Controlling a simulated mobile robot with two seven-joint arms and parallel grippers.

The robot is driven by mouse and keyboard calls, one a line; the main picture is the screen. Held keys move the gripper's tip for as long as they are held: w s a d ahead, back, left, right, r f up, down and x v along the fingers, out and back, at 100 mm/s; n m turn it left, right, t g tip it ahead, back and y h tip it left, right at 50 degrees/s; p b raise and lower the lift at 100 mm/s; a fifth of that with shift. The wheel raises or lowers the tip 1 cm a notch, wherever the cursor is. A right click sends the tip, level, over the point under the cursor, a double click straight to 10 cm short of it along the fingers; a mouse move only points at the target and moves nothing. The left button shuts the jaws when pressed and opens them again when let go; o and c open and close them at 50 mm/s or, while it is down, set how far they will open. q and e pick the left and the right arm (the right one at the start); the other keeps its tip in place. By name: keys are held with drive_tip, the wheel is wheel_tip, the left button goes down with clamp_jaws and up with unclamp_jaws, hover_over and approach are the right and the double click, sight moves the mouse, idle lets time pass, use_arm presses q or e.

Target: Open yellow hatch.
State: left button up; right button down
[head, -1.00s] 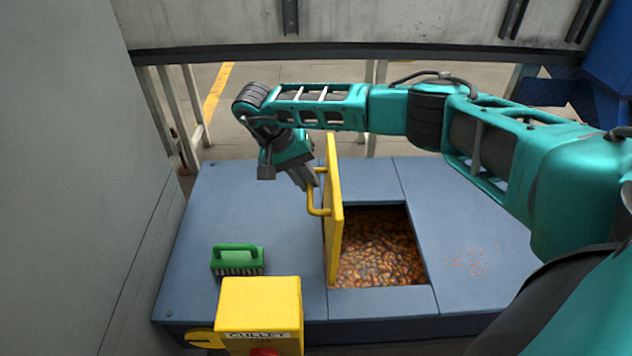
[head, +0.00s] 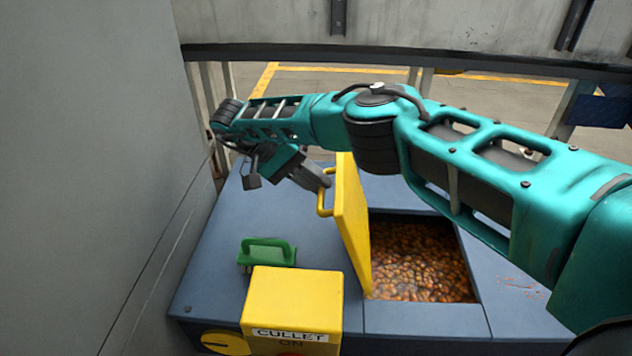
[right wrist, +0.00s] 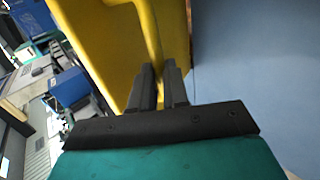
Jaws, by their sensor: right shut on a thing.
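The yellow hatch (head: 353,222) stands raised on its edge at the left side of a square opening (head: 420,258) in the blue-grey top, leaning a little left. Amber and brown pieces show inside the opening. The hatch's yellow bar handle (head: 323,200) is on its left face. My right gripper (head: 325,182) reaches in from the upper left and is shut on the handle. In the right wrist view the fingers (right wrist: 160,80) close around the handle against the yellow panel (right wrist: 115,40). My left gripper is not in view.
A yellow box (head: 292,305) labelled CULLET stands at the front. A grey wall (head: 90,170) rises close on the left. Small reddish crumbs lie right of the opening.

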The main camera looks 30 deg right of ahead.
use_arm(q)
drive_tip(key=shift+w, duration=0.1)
use_arm(e)
drive_tip(key=shift+s+a+f, duration=0.15)
drive_tip(key=shift+a+f, duration=0.05)
drive_tip(key=shift+f, duration=0.4)
drive_tip(key=c, duration=1.1)
unclamp_jaws()
use_arm(q)
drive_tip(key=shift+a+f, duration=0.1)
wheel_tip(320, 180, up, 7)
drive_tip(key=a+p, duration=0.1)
drive_tip(key=p, duration=0.9)
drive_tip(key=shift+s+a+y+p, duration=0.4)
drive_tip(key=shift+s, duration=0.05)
use_arm(e)
wheel_tip(320, 180, up, 20)
drive_tip(key=shift+r, duration=0.1)
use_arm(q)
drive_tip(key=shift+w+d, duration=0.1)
